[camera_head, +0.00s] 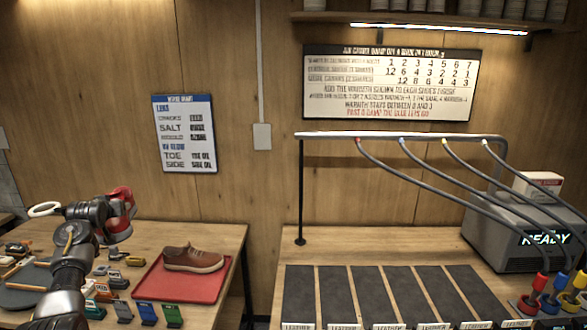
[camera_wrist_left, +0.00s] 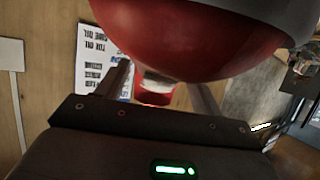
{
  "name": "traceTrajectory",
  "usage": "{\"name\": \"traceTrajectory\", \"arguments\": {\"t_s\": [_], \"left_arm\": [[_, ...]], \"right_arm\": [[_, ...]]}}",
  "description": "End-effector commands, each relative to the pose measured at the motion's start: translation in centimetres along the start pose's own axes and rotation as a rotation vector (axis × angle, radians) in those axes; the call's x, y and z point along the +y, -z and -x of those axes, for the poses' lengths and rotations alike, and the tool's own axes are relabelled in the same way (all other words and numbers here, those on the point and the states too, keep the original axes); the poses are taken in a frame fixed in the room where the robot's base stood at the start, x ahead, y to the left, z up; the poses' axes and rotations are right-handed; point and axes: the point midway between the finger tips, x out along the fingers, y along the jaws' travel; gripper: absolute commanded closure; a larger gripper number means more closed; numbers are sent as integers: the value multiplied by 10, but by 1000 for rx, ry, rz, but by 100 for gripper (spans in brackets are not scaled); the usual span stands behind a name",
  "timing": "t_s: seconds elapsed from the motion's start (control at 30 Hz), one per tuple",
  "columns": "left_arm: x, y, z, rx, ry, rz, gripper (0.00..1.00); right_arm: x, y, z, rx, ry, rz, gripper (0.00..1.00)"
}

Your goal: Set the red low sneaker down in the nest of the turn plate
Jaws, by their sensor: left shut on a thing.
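The red low sneaker (camera_head: 124,199) is held up in my left gripper (camera_head: 115,214), above the left table and in front of the wall. In the left wrist view the red sneaker (camera_wrist_left: 190,40) fills the top, close to the camera, between the two fingers of my left gripper (camera_wrist_left: 163,92). The gripper is shut on it. A dark round plate (camera_head: 24,292), which looks like the turn plate, lies at the left of the table, well below the sneaker. My arm and small items cover part of it, and I cannot make out its nest. My right gripper is not in view.
A brown sneaker (camera_head: 196,255) sits on a red tray (camera_head: 162,289) right of my left arm. Several small blocks and bottles (camera_head: 148,312) stand along the tray's front and left. A second table with dark mats (camera_head: 342,290), hoses and a grey machine (camera_head: 510,237) is at the right.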

Motion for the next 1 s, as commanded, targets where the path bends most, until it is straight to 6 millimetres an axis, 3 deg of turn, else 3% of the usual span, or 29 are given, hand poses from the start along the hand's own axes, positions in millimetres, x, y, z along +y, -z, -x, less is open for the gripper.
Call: {"name": "traceTrajectory", "arguments": {"t_s": [0.03,0.1,0.23,0.4,0.83,1.0], "left_arm": [[6,-31,-3,-2,-18,-11,66],[11,-63,0,2,-31,-17,66],[11,-107,15,6,-24,-17,66],[5,-141,37,8,11,-5,66],[-10,-176,76,8,97,35,66],[24,-168,78,10,46,23,66]], "right_arm": [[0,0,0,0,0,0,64],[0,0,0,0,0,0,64],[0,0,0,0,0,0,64],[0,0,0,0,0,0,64],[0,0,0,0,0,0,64],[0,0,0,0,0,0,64]]}}
